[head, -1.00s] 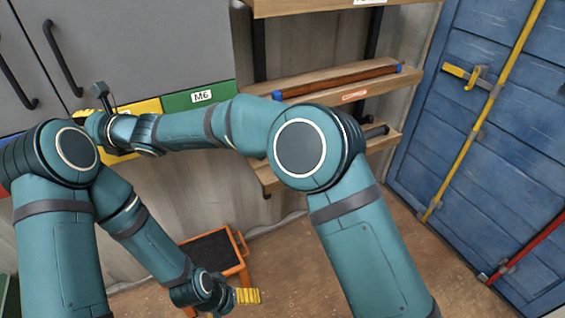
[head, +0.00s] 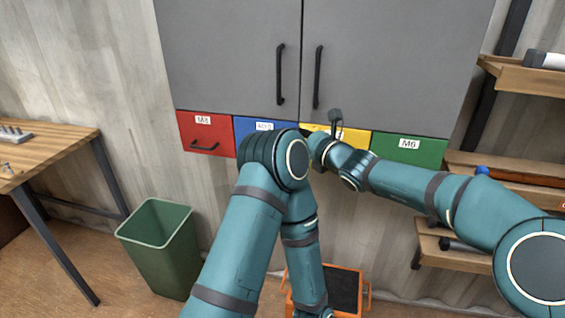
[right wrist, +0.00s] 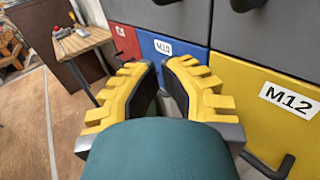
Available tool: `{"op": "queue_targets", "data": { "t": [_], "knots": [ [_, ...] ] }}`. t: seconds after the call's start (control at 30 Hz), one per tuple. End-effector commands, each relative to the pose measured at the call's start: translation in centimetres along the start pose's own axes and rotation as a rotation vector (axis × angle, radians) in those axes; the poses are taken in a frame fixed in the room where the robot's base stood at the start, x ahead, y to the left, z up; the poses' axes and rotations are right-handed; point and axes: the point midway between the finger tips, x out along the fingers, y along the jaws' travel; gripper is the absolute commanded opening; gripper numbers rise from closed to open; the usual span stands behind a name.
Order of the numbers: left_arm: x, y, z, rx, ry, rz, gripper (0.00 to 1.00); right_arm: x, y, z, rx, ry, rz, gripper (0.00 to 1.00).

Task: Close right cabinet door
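The grey cabinet has two doors. The right cabinet door (head: 400,60), with a black vertical handle (head: 318,77), looks flush with the left door (head: 228,50), which has its own handle (head: 281,74). In the right wrist view the lower edges of both doors show at the top, with the handle ends. My right gripper (right wrist: 162,68) is open and empty, just below the handles and in front of the blue and yellow drawers. In the head view it is mostly hidden behind my left arm. My left gripper is out of view below.
Below the doors are red (head: 206,133), blue (head: 243,128), yellow (head: 352,139) and green (head: 420,150) drawers. A green bin (head: 160,255) and wooden table (head: 50,150) stand left. Shelves (head: 530,78) are at right. An orange-framed stool (head: 345,290) stands below.

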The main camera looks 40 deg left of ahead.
Motion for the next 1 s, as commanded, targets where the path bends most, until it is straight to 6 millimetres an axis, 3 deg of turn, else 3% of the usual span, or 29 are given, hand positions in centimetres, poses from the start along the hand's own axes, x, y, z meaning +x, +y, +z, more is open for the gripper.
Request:
{"op": "queue_targets", "data": {
  "t": [0.03,0.3,0.6,1.0],
  "knots": [
    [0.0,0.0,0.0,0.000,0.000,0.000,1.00,-0.3,-0.3,-0.1,0.001,0.000,-0.001,0.00],
    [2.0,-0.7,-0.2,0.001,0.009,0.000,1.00,-3.2,3.6,-0.2,-0.001,0.002,0.002,0.00],
    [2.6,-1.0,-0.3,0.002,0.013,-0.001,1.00,-5.8,6.9,-0.1,0.000,0.001,0.001,0.00],
    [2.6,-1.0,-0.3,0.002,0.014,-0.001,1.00,-6.5,7.6,-0.4,-0.005,0.009,0.001,0.00]
  ]
}}
